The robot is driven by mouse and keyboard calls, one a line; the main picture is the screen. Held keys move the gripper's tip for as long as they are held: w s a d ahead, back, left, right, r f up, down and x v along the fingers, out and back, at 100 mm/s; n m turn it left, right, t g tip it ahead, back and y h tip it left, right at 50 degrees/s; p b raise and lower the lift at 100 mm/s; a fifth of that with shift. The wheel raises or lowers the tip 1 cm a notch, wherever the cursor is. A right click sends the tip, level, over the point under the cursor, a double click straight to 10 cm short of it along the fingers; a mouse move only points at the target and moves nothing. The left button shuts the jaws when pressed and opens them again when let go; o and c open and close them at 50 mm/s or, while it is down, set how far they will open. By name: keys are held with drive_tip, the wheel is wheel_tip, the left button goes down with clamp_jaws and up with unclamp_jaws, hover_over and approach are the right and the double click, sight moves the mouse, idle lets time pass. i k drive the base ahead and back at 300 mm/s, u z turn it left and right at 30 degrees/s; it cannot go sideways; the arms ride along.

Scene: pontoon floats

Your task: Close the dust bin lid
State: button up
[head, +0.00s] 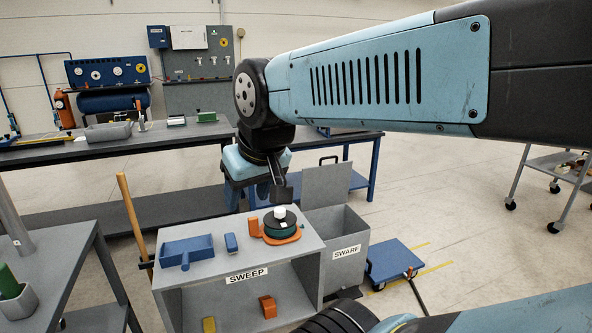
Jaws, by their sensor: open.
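The dust bin (344,263) is a grey box labelled SWARF, standing on the floor at the right of the SWEEP cabinet. Its grey lid (328,187) stands upright, open, at the back of the bin. A dark handle (329,159) sits at the lid's top edge. My gripper (281,190) hangs pointing down, left of the lid and above the cabinet top. It looks empty and apart from the lid. Its fingers are small and dark here, so the gap between them is hard to see.
The grey SWEEP cabinet (210,279) carries a blue dustpan (187,252), a small blue block (231,242) and an orange tool with a dark disc (278,226). A wooden handle (131,215) leans at its left. A blue trolley (395,262) stands right of the bin. Floor farther right is open.

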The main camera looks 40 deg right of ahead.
sight(326, 185)
drive_tip(key=z, duration=1.1)
drive_tip(key=i, duration=0.35)
drive_tip(key=z, duration=0.65)
drive_tip(key=i, duration=1.1)
drive_tip(key=u, duration=0.65)
